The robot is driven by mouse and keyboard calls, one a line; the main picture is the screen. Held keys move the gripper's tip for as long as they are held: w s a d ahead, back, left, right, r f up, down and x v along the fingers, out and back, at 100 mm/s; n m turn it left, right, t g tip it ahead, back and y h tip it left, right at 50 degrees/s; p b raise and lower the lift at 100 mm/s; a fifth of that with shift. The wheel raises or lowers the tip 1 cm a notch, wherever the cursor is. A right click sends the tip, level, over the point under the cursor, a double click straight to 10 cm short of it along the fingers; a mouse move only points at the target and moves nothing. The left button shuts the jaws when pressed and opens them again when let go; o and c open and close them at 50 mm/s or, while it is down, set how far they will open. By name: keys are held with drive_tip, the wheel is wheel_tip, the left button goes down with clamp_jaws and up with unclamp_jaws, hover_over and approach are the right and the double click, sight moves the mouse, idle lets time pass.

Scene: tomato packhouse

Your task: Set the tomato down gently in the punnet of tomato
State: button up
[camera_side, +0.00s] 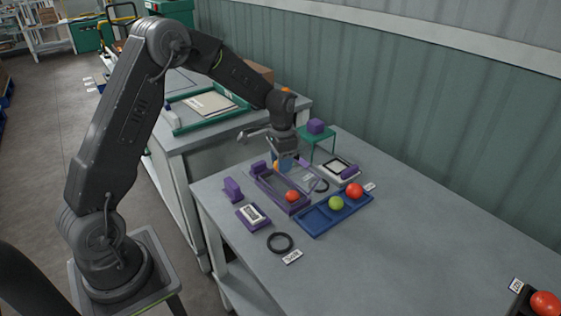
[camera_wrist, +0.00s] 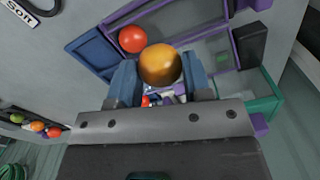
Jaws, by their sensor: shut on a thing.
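My gripper (camera_side: 280,163) is shut on an orange tomato (camera_wrist: 160,65), held between its blue fingers in the wrist view. In the side view the tomato (camera_side: 277,165) is partly hidden by the fingers, near the far end of a purple-edged tray (camera_side: 267,187). A red tomato (camera_side: 292,196) lies at the near end of that tray. A clear panel or container (camera_side: 306,177) lies beside it, its form hard to make out. I cannot tell for sure which of these is the punnet. Whether the held tomato touches anything below cannot be told.
A blue tray (camera_side: 318,222) holds a green tomato (camera_side: 336,203) and a red one (camera_side: 354,191). A purple block (camera_side: 233,189), a small scale-like device (camera_side: 253,214) and a black ring (camera_side: 280,243) lie nearby. A green stand (camera_side: 318,133) is behind. The table's right part is mostly clear.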

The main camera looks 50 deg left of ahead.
drive_tip(key=n, duration=0.3)
drive_tip(key=shift+w+a+f, duration=0.2)
drive_tip(key=shift+a+f, duration=0.05)
drive_tip(key=shift+f, duration=3.4)
drive_tip(key=o, duration=0.8)
drive_tip(key=c, duration=0.3)
drive_tip(key=shift+r, duration=0.1)
drive_tip(key=shift+r, duration=2.9)
